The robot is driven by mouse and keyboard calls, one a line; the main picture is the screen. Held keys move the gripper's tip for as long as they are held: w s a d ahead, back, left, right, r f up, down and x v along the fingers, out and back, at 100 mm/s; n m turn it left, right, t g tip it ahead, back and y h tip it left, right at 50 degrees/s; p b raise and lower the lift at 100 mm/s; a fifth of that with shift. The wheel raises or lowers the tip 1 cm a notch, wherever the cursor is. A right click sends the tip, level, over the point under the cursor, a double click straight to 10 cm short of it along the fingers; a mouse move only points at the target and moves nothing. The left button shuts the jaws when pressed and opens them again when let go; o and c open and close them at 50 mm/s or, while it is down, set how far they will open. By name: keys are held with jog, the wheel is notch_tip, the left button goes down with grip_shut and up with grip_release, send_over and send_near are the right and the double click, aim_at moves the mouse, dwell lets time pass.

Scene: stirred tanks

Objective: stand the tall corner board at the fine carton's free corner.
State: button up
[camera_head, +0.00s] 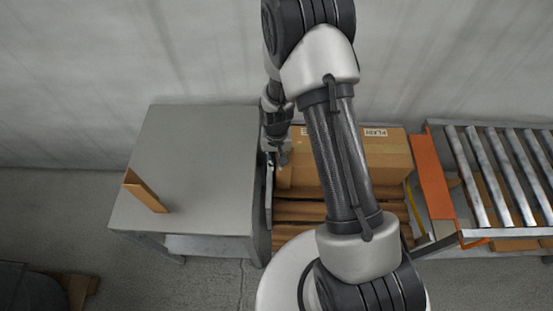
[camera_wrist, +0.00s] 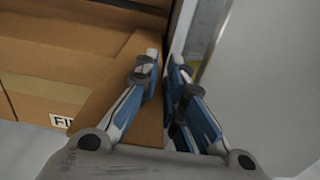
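The tall corner board is a plain brown angled strip (camera_wrist: 150,125). It stands roughly upright at the left end of the cartons in the head view (camera_head: 284,177). My gripper (camera_wrist: 164,66) has its blue-padded fingers close together, one on each side of the board's edge. In the head view my gripper (camera_head: 277,155) is above the pallet's left edge. The fine carton (camera_wrist: 40,85) is brown, with a partly covered label starting "FI". The board is beside it; whether they touch is unclear. The board's lower end is hidden.
A grey table (camera_head: 195,150) is at left, close to the pallet stack (camera_head: 300,210). Another brown angled board (camera_head: 145,191) is on its left side. An orange panel (camera_head: 432,175) and a roller conveyor (camera_head: 500,170) are at right. A wall is behind.

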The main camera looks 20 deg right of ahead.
jog(key=shift+o, duration=1.3)
jog(key=shift+r, duration=0.1)
notch_tip(320, 180, up, 12)
jog(key=p, duration=0.3)
jog(key=shift+p, duration=0.3)
jog(key=s+r+n+t, duration=0.1)
jog(key=s+r, duration=0.2)
jog(key=r, duration=0.6)
jog(key=s+r+t, duration=0.1)
jog(key=s+r, duration=0.2)
jog(key=r, duration=0.7)
jog(key=s+r+n+t, duration=0.1)
jog(key=s+r, duration=0.3)
jog(key=s, duration=0.3)
jog(key=s+r+n+t, duration=0.1)
jog(key=s+r, duration=0.4)
jog(key=s, duration=0.3)
jog(key=shift+s+r+n+t, duration=0.25)
jog(key=shift+n+t, duration=0.05)
